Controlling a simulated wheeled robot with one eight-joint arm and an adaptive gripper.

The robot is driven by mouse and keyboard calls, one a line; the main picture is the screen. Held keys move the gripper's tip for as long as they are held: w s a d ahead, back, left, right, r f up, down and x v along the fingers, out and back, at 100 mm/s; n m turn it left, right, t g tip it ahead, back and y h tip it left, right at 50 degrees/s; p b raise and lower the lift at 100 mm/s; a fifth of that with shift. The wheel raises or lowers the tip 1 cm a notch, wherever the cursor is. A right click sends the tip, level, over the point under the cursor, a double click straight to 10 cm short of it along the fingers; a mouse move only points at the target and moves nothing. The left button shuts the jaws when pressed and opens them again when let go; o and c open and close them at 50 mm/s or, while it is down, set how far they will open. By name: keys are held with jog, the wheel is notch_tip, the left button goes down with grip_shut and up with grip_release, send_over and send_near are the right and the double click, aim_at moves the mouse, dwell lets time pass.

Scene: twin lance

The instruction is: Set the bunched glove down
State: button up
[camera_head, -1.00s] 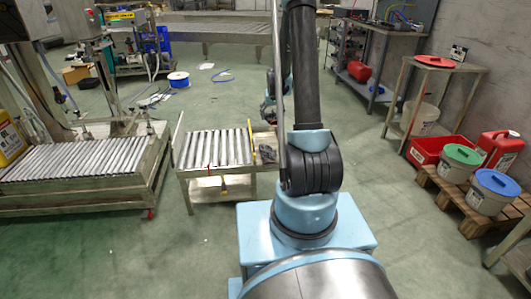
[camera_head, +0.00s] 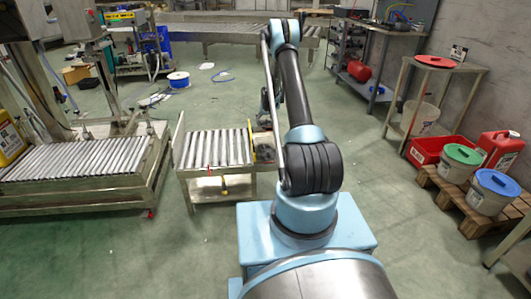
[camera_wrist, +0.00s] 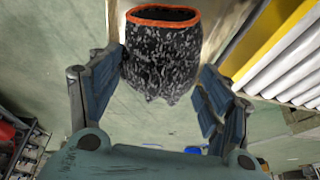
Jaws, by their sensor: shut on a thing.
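The bunched glove (camera_wrist: 165,55) is dark with white speckles and has an orange-rimmed open cuff. In the wrist view it sits between the two fingers of my gripper (camera_wrist: 162,88), which is shut on it. The cuff points to the top of the picture and the speckled bunch to my palm. In the head view my arm covers most of the gripper area, and I cannot make out the glove there.
A small roller table (camera_head: 215,150) stands left of my arm; its rollers and yellow edge (camera_wrist: 262,42) show at the wrist view's right. A larger roller conveyor (camera_head: 75,160) is further left. Buckets (camera_head: 490,190) on a pallet stand right. Green floor lies between.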

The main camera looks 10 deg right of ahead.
jog(key=shift+x, duration=0.8)
notch_tip(320, 180, down, 6)
jog(key=shift+w+f, duration=0.1)
jog(key=shift+f, duration=0.1)
notch_tip(320, 180, down, 3)
jog(key=shift+r, duration=0.1)
jog(key=shift+c, duration=1.9)
jog(key=o, duration=1.3)
jog(key=shift+f, duration=0.2)
jog(key=shift+o, duration=0.3)
